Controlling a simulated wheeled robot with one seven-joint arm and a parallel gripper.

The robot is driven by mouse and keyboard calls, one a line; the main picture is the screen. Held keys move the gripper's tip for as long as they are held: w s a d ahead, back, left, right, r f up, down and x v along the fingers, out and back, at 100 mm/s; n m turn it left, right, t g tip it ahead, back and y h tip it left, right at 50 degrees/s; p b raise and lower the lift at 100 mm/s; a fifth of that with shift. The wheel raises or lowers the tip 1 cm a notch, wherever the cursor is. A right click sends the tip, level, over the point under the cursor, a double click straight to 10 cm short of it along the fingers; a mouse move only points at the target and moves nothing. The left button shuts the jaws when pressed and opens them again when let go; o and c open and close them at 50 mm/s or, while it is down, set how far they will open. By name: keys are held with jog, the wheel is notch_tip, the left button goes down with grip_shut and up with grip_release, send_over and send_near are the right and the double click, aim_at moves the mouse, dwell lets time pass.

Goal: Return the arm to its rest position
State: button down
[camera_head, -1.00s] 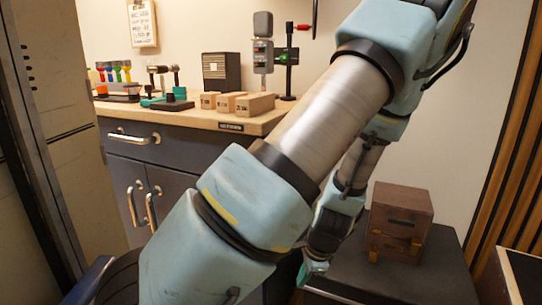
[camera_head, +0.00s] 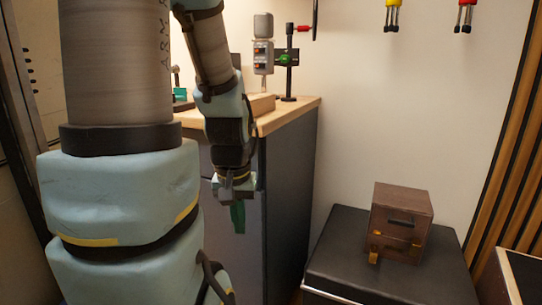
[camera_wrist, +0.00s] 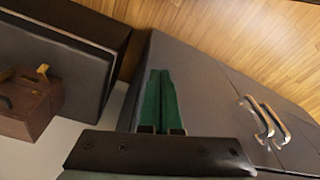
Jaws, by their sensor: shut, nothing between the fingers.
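My gripper (camera_head: 238,216) hangs pointing down in front of the side of the grey cabinet (camera_head: 290,200), at the end of my pale blue arm. In the wrist view its green fingers (camera_wrist: 158,100) lie close together with nothing between them. My large arm links fill the left of the head view and hide much of the workbench.
A brown wooden box (camera_head: 402,220) stands on a low black cabinet (camera_head: 332,250) at the right. The wooden benchtop (camera_head: 300,112) holds a device on a stand (camera_head: 288,60). Red and yellow tools (camera_head: 393,14) hang on the wall. Wall space at right is clear.

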notch_tip(320, 180, up, 23)
jog(key=p, duration=2.2)
jog(key=shift+r, duration=0.15)
jog(key=shift+w+d, duration=0.15)
